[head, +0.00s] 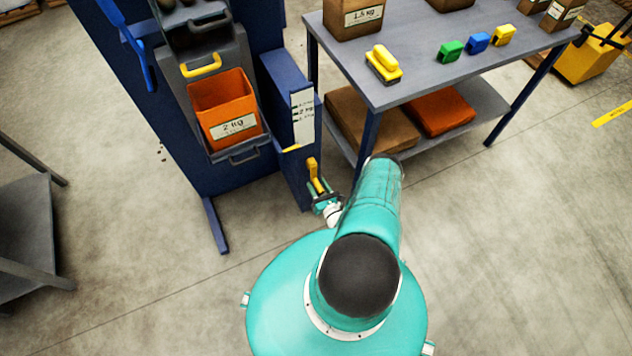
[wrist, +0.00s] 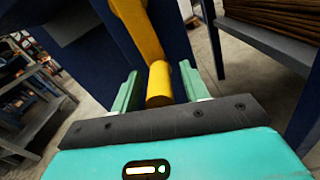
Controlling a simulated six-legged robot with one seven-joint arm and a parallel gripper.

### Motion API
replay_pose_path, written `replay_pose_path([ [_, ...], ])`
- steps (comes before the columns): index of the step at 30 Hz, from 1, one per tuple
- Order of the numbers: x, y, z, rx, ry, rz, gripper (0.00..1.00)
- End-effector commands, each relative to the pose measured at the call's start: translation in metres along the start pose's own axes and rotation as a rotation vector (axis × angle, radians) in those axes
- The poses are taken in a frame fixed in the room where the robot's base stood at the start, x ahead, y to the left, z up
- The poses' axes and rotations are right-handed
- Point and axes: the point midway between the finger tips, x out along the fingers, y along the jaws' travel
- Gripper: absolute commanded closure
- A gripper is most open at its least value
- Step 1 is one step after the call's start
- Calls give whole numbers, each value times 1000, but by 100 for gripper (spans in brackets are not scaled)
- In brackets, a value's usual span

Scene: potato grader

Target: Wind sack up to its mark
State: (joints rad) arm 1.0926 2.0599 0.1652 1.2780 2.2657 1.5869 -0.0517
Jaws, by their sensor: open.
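An orange sack (head: 226,106) labelled 2 kg sits on a grey holder on the front of the blue grader. A white scale (head: 303,116) with dark marks stands on the blue post to its right, and a small yellow pointer (head: 291,149) is at its lower left. A yellow crank (head: 314,175) is on the post's front below the scale. My gripper (head: 324,201) is at the crank's lower end. In the wrist view the crank's yellow handle (wrist: 159,84) lies between the two green fingers of my open gripper (wrist: 157,90), with gaps visible beside it.
A grey table (head: 420,70) at the right carries brown boxes, a yellow-handled brush (head: 384,62) and small coloured blocks. Its lower shelf holds a brown sack and an orange one (head: 440,110). A grey stand (head: 28,235) is at far left. Floor at lower right is clear.

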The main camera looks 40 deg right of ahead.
Motion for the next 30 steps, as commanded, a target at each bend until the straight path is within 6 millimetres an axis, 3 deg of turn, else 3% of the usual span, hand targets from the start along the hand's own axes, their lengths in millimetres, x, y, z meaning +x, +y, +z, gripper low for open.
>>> replay_pose_path([
  [14, -2, 1, 0, 0, -1, -5, 55],
  [21, -2, 1, 0, 0, -1, -4, 100],
  [30, -1, -2, 0, -7, -1, -4, 100],
])
